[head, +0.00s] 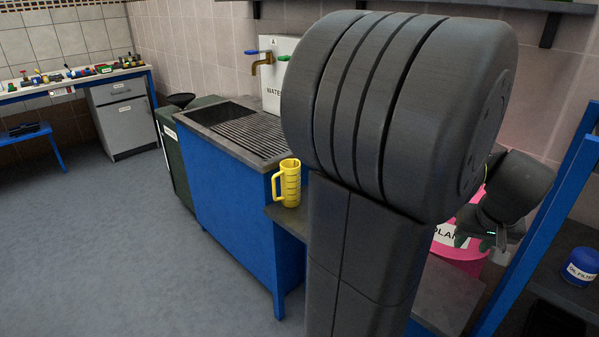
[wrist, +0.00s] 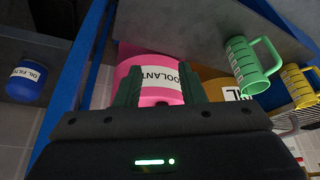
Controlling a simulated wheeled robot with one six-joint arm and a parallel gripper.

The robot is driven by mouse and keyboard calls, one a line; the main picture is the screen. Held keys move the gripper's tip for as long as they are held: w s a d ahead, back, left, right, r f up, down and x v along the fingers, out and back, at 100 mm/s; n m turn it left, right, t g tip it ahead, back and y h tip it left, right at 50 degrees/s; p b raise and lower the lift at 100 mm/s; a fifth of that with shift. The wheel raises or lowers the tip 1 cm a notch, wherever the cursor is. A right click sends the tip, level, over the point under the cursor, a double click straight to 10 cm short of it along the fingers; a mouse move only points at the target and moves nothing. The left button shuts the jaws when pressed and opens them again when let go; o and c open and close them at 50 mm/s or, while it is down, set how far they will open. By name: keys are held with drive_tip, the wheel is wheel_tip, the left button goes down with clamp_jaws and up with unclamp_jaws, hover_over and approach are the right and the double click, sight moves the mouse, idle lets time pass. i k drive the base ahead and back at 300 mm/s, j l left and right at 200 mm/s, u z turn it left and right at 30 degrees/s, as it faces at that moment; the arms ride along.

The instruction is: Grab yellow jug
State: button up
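The yellow jug (head: 288,184) stands upright at the near right corner of the blue sink cabinet, its handle toward the left in the head view. In the wrist view the yellow jug (wrist: 300,88) is at the far right edge, partly cut off. My gripper (wrist: 160,82) is open, its two dark green fingers spread with nothing seen held between them. A pink coolant container lies in view behind the fingers. In the head view my gripper (head: 482,243) is in front of the pink container, well to the right of the jug, and partly hidden in detail.
The pink coolant container (wrist: 150,71) and a green jug (wrist: 252,64) are near the gripper. A blue oil filter (head: 582,266) sits on a shelf by a blue post (head: 540,222). The sink cabinet (head: 230,185) has a grate and tap. My arm blocks the head view's middle.

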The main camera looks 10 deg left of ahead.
sight(290, 170)
drive_tip(key=i+j, duration=0.2)
drive_tip(key=j, duration=0.15)
drive_tip(key=i+j, duration=0.15)
drive_tip(key=j, duration=0.25)
drive_tip(key=i+j, duration=0.2)
drive_tip(key=j, duration=0.15)
drive_tip(key=i+j+z, duration=0.1)
drive_tip(key=j, duration=0.25)
drive_tip(key=i+j, duration=0.25)
drive_tip(key=j, duration=0.15)
drive_tip(key=i+j, duration=0.2)
drive_tip(key=j, duration=0.15)
drive_tip(key=i+j, duration=0.15)
drive_tip(key=j, duration=0.25)
drive_tip(key=l+z, duration=0.05)
